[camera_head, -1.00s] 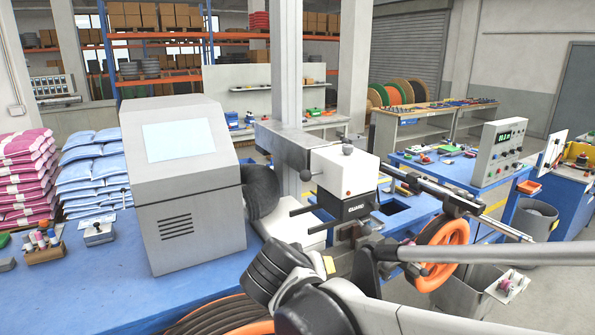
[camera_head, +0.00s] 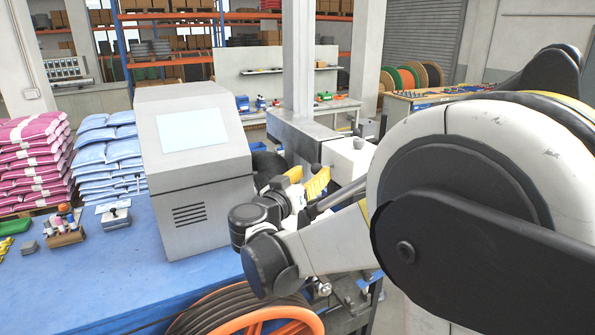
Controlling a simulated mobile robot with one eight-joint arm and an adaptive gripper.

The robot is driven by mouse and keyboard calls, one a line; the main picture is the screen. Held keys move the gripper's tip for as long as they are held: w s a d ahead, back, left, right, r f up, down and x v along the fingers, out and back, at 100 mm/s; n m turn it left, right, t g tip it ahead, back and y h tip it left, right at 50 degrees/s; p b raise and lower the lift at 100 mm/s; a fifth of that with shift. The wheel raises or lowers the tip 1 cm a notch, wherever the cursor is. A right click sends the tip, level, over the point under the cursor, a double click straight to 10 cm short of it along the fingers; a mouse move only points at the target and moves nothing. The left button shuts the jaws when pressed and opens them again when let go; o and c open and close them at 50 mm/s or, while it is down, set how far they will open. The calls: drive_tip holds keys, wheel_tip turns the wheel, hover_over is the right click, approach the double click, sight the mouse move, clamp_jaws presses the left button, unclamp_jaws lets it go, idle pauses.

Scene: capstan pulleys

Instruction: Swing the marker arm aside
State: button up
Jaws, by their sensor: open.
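A grey beam (camera_head: 300,133) behind the sloped machine cabinet carries a white box-shaped head (camera_head: 346,158). I take these for the marker arm, but cannot be sure. My own arm covers the head's right and lower parts. My gripper (camera_head: 303,188) is small and partly hidden at the end of my wrist, in front of the beam and below left of the white head. It is open, with yellow and pale parts showing near it. I cannot tell whether it touches the head.
The grey cabinet (camera_head: 192,180) with a pale screen stands close left of my wrist on the blue table (camera_head: 110,285). A cable reel (camera_head: 235,318) with an orange rim is below. Blue and pink sacks are at the left. My arm hides much of the right side.

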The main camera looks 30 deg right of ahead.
drive_tip(key=shift+x, duration=1.6)
